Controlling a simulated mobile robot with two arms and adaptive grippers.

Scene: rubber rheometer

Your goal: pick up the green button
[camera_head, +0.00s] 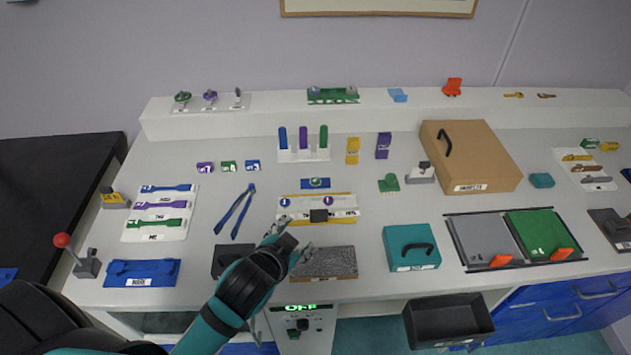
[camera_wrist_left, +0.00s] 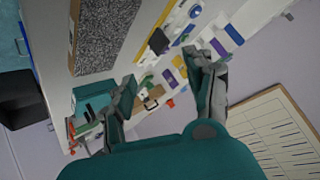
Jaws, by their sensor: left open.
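A small round green button (camera_head: 316,183) appears to sit on a blue plate (camera_head: 304,183) in the middle of the counter in the head view. I cannot pick it out surely in the left wrist view. My left gripper (camera_head: 290,240) is open, with nothing between its fingers. It is over the front part of the counter, nearer to me than the button and slightly left of it. Its two spread fingers also show in the left wrist view (camera_wrist_left: 165,85). My right gripper is not in view.
A yellow-and-white labelled board (camera_head: 345,210) with a black block lies between gripper and button. A speckled grey slab (camera_head: 326,264) is close to the gripper. Blue pliers (camera_head: 235,212) lie to the left. Upright coloured pegs (camera_head: 303,141) stand behind the button; a teal box (camera_head: 411,247) stands right.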

